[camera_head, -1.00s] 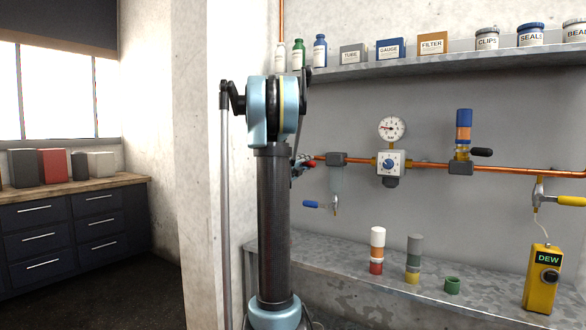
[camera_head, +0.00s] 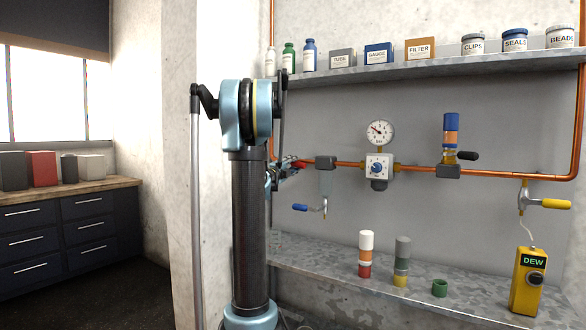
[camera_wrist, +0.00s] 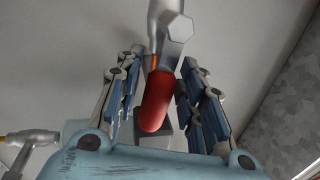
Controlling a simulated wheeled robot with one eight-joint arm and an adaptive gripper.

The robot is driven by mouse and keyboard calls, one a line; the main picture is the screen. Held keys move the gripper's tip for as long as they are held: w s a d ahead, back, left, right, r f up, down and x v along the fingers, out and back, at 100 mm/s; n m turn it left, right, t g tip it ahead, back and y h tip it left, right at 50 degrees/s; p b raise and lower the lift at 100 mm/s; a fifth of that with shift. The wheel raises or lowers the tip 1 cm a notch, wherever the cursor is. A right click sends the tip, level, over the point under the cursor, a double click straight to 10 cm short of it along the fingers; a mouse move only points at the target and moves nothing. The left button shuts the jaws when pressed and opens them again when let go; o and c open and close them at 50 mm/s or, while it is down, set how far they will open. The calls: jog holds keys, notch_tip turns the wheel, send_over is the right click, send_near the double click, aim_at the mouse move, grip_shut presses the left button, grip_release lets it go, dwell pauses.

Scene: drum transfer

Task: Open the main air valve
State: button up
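The valve with the red handle (camera_head: 298,164) is at the left end of the copper pipe, partly hidden behind my arm in the head view. In the wrist view the red handle (camera_wrist: 158,102) points towards my palm, below a silver valve body (camera_wrist: 172,35). My gripper (camera_wrist: 162,80) is open, with one blue-and-grey finger on each side of the handle. Gaps show between the handle and both fingers. In the head view my gripper (camera_head: 277,176) is small and mostly hidden by my arm.
The pipe carries a filter with a blue-handled drain (camera_head: 301,207), a regulator (camera_head: 378,168) with a gauge (camera_head: 380,132), and a black-handled valve (camera_head: 467,156). A yellow-handled valve (camera_head: 556,204) hangs at right. Small cylinders and a yellow DEW meter (camera_head: 528,281) stand on the lower ledge (camera_head: 325,260).

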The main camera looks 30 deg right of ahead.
jog(key=shift+s+d, duration=0.2)
jog(key=shift+d, duration=0.1)
jog(key=v, duration=1.2)
jog(key=shift+w, duration=0.1)
jog(key=s+a+f+m+g+y, duration=0.3)
jog(key=s+a+f+m+y, duration=0.15)
jog(key=s+f+m, duration=0.65)
jog(key=s+a+f+m+g+y, duration=0.25)
jog(key=s+a+f+m, duration=0.3)
jog(key=s+m, duration=0.5)
jog(key=s+a+f+m+g+y, duration=0.1)
jog(key=s+a+f+m+y, duration=0.4)
jog(key=s+a+f+m, duration=0.3)
jog(key=s+a+f+m+g+y, duration=0.1)
jog(key=s+a+f+m+y, duration=0.4)
jog(key=a, duration=0.8)
jog(key=s+f+m, duration=0.3)
jog(key=f+m, duration=0.2)
jog(key=m, duration=0.1)
jog(key=shift+s+a, duration=0.15)
jog(key=shift+a, duration=0.1)
